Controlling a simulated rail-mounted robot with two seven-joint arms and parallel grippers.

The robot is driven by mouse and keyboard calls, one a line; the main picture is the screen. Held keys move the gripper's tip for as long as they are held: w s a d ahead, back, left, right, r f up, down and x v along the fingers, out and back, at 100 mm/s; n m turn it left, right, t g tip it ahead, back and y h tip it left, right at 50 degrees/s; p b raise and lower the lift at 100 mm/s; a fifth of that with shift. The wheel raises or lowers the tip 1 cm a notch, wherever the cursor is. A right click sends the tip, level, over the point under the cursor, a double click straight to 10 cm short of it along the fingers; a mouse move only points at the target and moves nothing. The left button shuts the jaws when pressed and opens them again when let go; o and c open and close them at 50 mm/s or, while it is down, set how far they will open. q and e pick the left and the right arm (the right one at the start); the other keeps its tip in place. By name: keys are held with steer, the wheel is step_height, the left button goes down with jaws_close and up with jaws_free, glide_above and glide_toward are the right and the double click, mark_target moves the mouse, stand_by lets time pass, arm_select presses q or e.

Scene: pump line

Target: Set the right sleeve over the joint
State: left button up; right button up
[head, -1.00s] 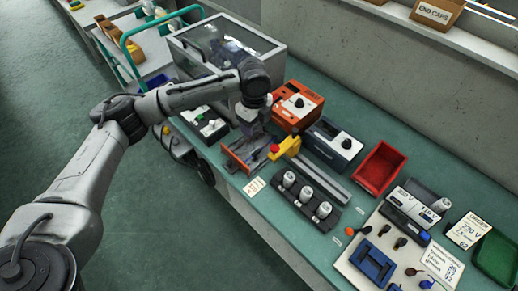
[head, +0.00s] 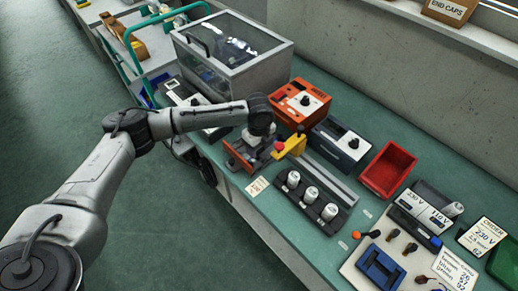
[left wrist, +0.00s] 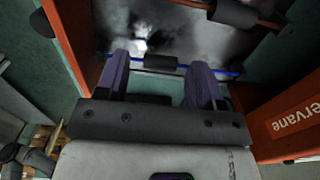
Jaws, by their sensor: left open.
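My left gripper (left wrist: 158,68) is open, its two purple fingers pointing into the orange-sided fixture. A small dark sleeve (left wrist: 162,62) on a thin blue wire (left wrist: 229,74) shows in the gap between the fingertips; I cannot tell if they touch it. A larger dark sleeve (left wrist: 234,12) sits on a copper-coloured wire (left wrist: 268,23) beyond, to the upper right. The joint cannot be made out. In the head view the fixture (head: 237,158) is partly covered by my left wrist, and the fingertips are hidden. My right gripper is not in view.
A yellow block with a red knob (head: 280,146) stands at the fixture's right. Orange (head: 302,103) and dark (head: 340,144) instrument boxes stand behind. A black rack with white cylinders (head: 311,200) is in front right. A red bin (head: 389,168) lies farther right.

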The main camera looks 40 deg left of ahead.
arm_select(q)
steer(key=shift+f, duration=0.55)
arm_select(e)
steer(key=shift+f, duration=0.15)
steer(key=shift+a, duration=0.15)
